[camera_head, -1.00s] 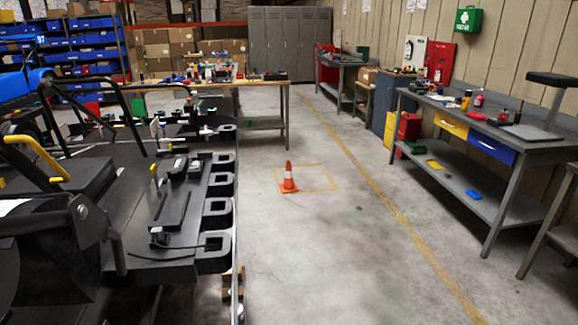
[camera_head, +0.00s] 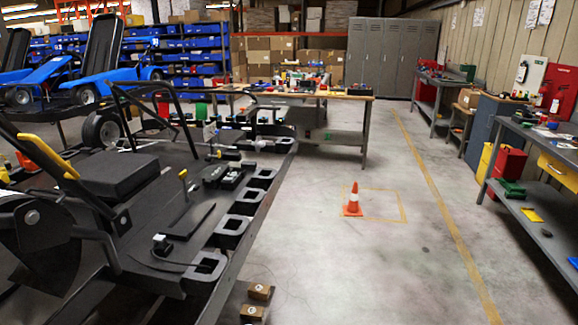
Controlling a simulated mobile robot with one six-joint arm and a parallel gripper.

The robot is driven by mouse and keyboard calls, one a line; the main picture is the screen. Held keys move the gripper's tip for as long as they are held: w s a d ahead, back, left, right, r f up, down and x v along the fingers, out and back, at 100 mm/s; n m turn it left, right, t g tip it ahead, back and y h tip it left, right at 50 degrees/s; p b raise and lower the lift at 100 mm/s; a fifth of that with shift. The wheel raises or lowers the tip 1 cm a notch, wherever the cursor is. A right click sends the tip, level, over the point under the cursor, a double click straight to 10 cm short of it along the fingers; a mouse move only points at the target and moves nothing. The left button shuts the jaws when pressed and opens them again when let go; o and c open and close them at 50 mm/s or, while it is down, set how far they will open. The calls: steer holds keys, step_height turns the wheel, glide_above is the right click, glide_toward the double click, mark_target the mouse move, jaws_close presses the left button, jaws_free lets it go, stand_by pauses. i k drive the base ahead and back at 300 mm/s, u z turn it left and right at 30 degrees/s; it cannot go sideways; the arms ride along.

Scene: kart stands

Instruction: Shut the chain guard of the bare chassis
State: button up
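The bare chassis (camera_head: 185,215) fills the left of the head view, a black kart frame without blue bodywork, raised off the floor. It has a black hoop frame, a black box-like block (camera_head: 115,175), a yellow-topped lever (camera_head: 183,180) and a yellow grip (camera_head: 48,157) on a slanted bar. A dark rounded cover (camera_head: 40,235) with a round bolt is at its near left end, cut by the picture edge. I cannot tell whether this is the chain guard, or whether the guard is open. My gripper is not in view.
Blue karts (camera_head: 75,72) stand behind at left. A work table (camera_head: 330,94) with small parts and a bench (camera_head: 540,145) at right border the aisle. An orange cone (camera_head: 353,200) stands on the floor. Small wooden blocks (camera_head: 260,291) lie near the chassis. The aisle is otherwise clear.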

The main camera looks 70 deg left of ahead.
mark_target(52, 271)
steer(key=u, duration=1.1)
steer(key=i, duration=2.05)
steer(key=u, duration=3.9)
steer(key=i, duration=1.05)
steer(key=z, duration=0.05)
